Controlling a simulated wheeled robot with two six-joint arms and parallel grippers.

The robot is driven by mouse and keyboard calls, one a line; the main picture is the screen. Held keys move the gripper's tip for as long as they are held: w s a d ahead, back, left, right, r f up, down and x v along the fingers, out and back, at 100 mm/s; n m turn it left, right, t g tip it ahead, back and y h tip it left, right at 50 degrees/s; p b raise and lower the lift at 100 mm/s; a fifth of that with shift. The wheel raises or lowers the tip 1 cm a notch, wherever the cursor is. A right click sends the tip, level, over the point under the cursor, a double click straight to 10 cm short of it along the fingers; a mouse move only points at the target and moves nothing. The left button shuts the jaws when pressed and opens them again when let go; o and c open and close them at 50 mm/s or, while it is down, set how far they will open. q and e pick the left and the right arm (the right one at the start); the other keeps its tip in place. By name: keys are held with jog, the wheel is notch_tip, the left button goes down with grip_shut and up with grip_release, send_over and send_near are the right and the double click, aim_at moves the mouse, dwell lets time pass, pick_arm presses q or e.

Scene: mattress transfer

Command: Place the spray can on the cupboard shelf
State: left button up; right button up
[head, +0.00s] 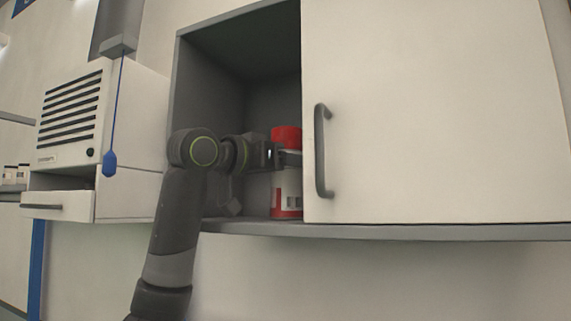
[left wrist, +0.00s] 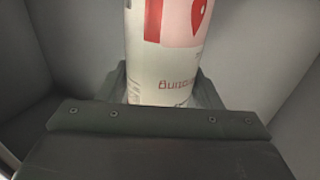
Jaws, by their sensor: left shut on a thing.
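The spray can (head: 287,195) has a red top and a white body with red markings. It is upright inside the open left part of the cupboard (head: 260,228), close to the edge of the door. My left gripper (head: 285,158) reaches into the cupboard from the left and is shut around the can. In the left wrist view the can (left wrist: 165,60) stands between the gripper's fingers (left wrist: 165,90). The can's bottom is at or just above the cupboard shelf (head: 255,212); I cannot tell if they touch. My right gripper is in neither view.
A white cupboard door (head: 430,110) with a grey handle (head: 322,150) covers the right part and hides what is behind it. A vented white box (head: 75,115) and a hanging blue pull (head: 110,163) are at the left. The visible shelf is otherwise clear.

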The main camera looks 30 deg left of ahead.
pick_arm(q)
jog(key=o, duration=1.2)
jog(key=shift+f, duration=0.1)
jog(key=b+v, duration=0.7)
jog(key=v, duration=0.5)
